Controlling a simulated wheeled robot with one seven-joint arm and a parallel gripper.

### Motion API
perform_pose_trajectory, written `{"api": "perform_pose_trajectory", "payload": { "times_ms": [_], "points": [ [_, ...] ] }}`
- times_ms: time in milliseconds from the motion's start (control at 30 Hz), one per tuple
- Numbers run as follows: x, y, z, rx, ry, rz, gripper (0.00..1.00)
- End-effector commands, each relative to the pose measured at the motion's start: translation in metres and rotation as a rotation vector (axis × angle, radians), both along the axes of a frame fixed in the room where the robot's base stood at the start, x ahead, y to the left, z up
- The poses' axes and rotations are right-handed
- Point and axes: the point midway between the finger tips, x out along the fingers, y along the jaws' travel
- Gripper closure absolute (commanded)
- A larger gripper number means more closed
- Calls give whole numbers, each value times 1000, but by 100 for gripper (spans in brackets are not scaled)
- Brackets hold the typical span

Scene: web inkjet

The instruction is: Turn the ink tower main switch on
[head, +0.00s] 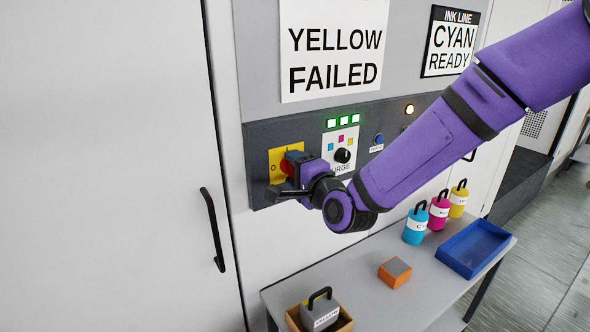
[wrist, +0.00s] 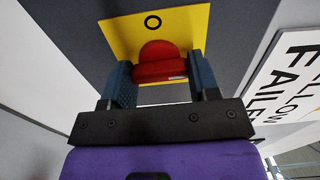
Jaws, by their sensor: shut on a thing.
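The main switch is a red knob (head: 285,166) on a yellow plate (head: 273,158) at the left end of the dark panel strip. In the wrist view the red knob (wrist: 160,68) sits between the two blue fingers of my gripper (wrist: 161,76), in front of the yellow plate (wrist: 118,38). An "O" mark shows above the knob there. My gripper (head: 291,172) is shut on the knob and hides much of it in the head view. The knob's exact turn and any other mark are hard to tell.
A purge dial (head: 342,155), a blue button (head: 379,139) and a lit lamp (head: 409,109) are to the right. Signs read "YELLOW FAILED" (head: 333,50) and "CYAN READY" (head: 451,42). A table (head: 350,285) holding bottles stands below.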

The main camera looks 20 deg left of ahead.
Motion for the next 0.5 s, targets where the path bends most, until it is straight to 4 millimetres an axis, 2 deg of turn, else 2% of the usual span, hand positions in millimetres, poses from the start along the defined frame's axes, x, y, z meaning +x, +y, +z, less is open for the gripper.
{"api": "perform_pose_trajectory", "payload": {
  "times_ms": [500],
  "points": [
    [0,0,-1,30,38,0,68]
  ]
}}
